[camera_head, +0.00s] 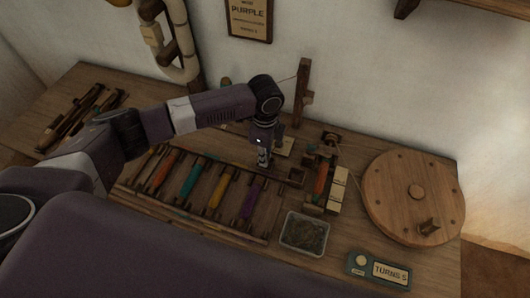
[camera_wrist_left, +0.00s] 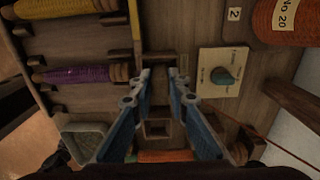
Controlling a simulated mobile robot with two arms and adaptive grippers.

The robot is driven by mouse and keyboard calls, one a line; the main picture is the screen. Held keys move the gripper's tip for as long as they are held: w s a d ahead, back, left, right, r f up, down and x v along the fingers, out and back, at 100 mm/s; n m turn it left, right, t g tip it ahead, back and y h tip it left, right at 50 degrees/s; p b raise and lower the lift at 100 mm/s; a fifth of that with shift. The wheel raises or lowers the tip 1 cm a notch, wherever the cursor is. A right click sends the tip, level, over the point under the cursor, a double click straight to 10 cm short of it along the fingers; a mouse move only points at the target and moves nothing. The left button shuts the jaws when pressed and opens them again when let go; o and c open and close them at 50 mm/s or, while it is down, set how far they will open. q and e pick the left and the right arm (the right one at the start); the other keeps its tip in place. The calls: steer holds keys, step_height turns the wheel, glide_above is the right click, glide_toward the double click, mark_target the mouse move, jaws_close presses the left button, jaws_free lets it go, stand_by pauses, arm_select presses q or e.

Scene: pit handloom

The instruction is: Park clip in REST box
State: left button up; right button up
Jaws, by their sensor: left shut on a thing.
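My left gripper (camera_head: 263,158) hangs over the table, right of the purple spool (camera_head: 252,197). In the left wrist view its blue fingers (camera_wrist_left: 160,75) run up the picture with a narrow gap at the tips. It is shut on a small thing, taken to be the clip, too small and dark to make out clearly. A small square wooden box (camera_head: 296,175), probably the REST box, stands just right of the gripper; it also shows between the fingers in the wrist view (camera_wrist_left: 157,129). No label on it is readable. My right gripper is not in view.
A rack of coloured spools (camera_head: 190,180) lies to the left. A grey tray (camera_head: 304,233) stands in front. An orange spool (camera_head: 321,178), a wooden post (camera_head: 302,92) and a round wooden wheel (camera_head: 414,198) are to the right. A card with a teal knob (camera_wrist_left: 222,76) lies close by.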

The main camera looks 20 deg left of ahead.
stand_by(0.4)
arm_select(q)
steer(key=o, duration=0.9)
steer(key=shift+o, duration=0.2)
steer(key=o, duration=0.3)
step_height(320, 180, up, 8)
steer(key=p, duration=0.9)
